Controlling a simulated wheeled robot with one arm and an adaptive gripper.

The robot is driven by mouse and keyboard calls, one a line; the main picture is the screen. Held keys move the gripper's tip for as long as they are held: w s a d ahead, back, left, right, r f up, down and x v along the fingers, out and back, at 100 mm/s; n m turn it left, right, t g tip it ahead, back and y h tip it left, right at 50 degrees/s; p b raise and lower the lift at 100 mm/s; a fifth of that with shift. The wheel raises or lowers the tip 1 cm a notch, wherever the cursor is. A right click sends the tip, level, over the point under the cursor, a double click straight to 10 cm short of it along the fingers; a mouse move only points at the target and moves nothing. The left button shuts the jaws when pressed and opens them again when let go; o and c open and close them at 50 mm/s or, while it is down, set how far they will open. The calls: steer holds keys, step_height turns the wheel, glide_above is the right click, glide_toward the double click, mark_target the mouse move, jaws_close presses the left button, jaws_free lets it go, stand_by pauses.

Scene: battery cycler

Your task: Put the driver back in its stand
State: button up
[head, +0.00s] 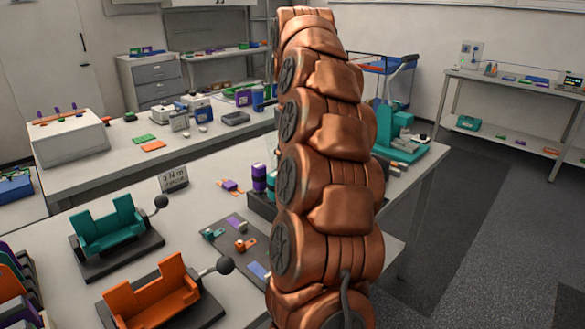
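My copper-coloured arm (325,170) rises through the middle of the head view and covers part of the bench. My gripper is out of view, so what it holds does not show. A dark block that may be the stand (259,201) sits on the near bench, partly hidden behind my arm. An upright purple-and-black piece (259,178) shows at this block. I cannot tell whether it is the driver. No driver can be clearly made out elsewhere. A small sign reading "3 N m" (173,179) stands to the left of the block.
A teal fixture (108,230) and an orange fixture (155,296) with ball-ended levers stand on the near bench (60,212). A grey mat (222,235) holds small parts. A teal machine (397,135) stands right of my arm. Floor on the right is clear.

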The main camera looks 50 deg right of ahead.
steer(key=shift+r, duration=0.75)
steer(key=shift+a, duration=0.1)
steer(key=s+a+f+n+p, duration=0.1)
steer(key=s+a+p, duration=0.15)
steer(key=a, duration=0.85)
steer(key=s+a+f+n+p, duration=0.1)
steer(key=s+a+f, duration=0.15)
steer(key=a, duration=0.85)
steer(key=s+a+f+m+g+p, duration=0.1)
steer(key=s+a+f, duration=0.3)
steer(key=s, duration=0.5)
steer(key=s+a+f+p, duration=0.1)
steer(key=s+a+f, duration=0.4)
steer(key=s, duration=0.4)
steer(key=shift+s+a+m+g, duration=0.35)
steer(key=shift+a+m+g, duration=0.05)
steer(key=shift+a, duration=0.35)
steer(key=shift+f, duration=0.1)
steer(key=shift+c, duration=0.2)
